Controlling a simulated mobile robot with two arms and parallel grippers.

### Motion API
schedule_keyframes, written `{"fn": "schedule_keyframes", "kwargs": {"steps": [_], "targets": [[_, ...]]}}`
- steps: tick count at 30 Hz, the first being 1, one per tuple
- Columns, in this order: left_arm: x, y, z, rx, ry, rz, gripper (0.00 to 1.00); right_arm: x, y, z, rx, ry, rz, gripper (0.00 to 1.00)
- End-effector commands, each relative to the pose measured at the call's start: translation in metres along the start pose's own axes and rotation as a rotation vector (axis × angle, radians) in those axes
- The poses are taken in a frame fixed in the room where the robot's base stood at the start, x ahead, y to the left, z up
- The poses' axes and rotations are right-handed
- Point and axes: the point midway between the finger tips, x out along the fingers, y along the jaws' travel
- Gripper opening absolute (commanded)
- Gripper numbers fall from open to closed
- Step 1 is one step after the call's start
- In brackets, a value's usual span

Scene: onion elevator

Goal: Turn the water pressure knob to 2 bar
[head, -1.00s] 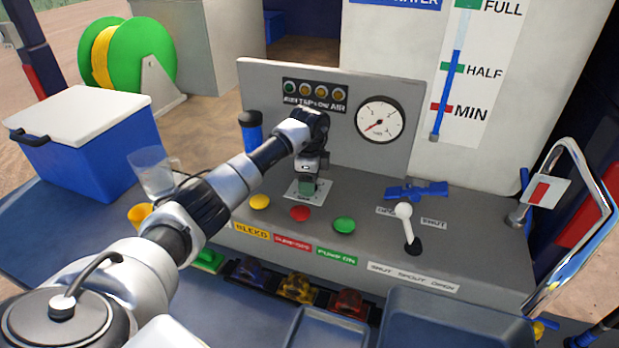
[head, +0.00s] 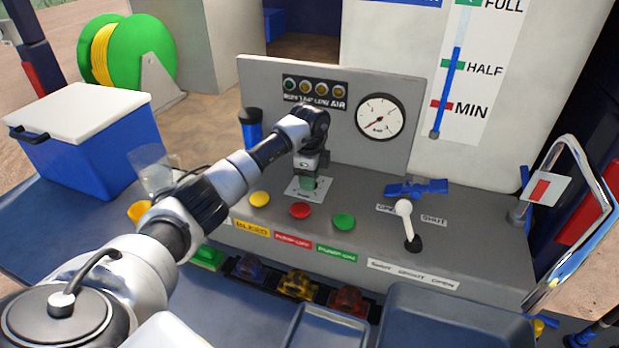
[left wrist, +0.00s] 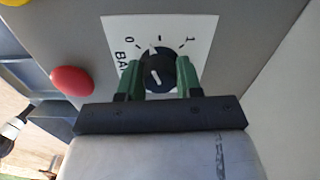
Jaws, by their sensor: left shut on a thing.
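In the head view my left gripper (head: 308,184) points down onto the dial plate and hides the knob. The round pressure gauge (head: 380,118) has a red needle pointing low left. My right gripper is not in view.
Yellow (head: 259,199), red (head: 301,210) and green (head: 344,222) buttons sit in front of the knob. A white-tipped lever (head: 405,210) and a blue valve handle (head: 418,188) stand to the right. A blue cooler (head: 105,150) is at the left.

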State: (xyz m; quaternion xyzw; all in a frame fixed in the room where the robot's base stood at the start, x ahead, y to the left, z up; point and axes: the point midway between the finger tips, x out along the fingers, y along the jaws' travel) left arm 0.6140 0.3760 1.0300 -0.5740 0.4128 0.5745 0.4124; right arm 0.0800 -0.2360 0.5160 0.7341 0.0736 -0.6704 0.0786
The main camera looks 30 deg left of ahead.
Motion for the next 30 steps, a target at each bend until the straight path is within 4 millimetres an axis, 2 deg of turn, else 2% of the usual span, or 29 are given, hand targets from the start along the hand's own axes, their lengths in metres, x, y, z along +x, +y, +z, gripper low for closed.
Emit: {"fn": "schedule_keyframes", "kwargs": {"steps": [30], "targets": [[-0.002, -0.001, 0.001, 0.915, -0.001, -0.005, 0.11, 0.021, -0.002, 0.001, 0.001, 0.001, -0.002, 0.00]]}}
